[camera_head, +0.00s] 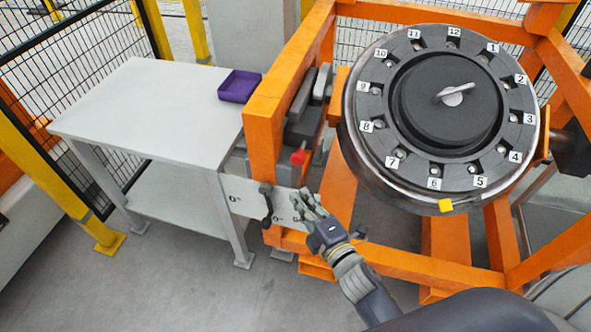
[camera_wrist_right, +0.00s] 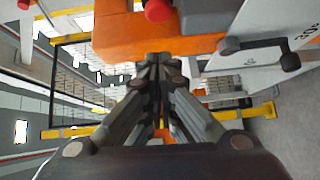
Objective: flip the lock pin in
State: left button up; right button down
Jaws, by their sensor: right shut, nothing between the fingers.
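A black lever handle (camera_head: 266,203), possibly the lock pin, is mounted on a white marked plate (camera_head: 243,195) at the lower front of the orange gantry frame. It also shows at the upper right of the right wrist view (camera_wrist_right: 262,47). A red knob (camera_head: 298,157) sticks out above the plate and shows at the top of the wrist view (camera_wrist_right: 158,10). My right gripper (camera_head: 303,198) is in front of the plate, right of the lever and below the red knob. Its fingers (camera_wrist_right: 158,62) are together, with nothing between them, apart from the lever. My left gripper is out of view.
A large round wheelset (camera_head: 360,165) with numbered black segments and a yellow mark sits in the orange frame (camera_head: 262,125) at right. A grey table (camera_head: 150,105) with a purple tray (camera_head: 239,86) stands at left. Floor is clear in front of the table.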

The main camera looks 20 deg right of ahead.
aim_at(300, 162)
jog(key=w+d+p, duration=0.1)
jog(key=w+p, duration=0.1)
jog(key=w, duration=0.7)
jog(key=shift+f, duration=0.25)
jog(key=shift+w, duration=0.1)
jog(key=w+d, duration=0.2)
jog(key=shift+w+b, duration=0.35)
jog(key=shift+b, duration=0.05)
jog(key=shift+w+d, duration=0.3)
jog(key=shift+w, duration=0.05)
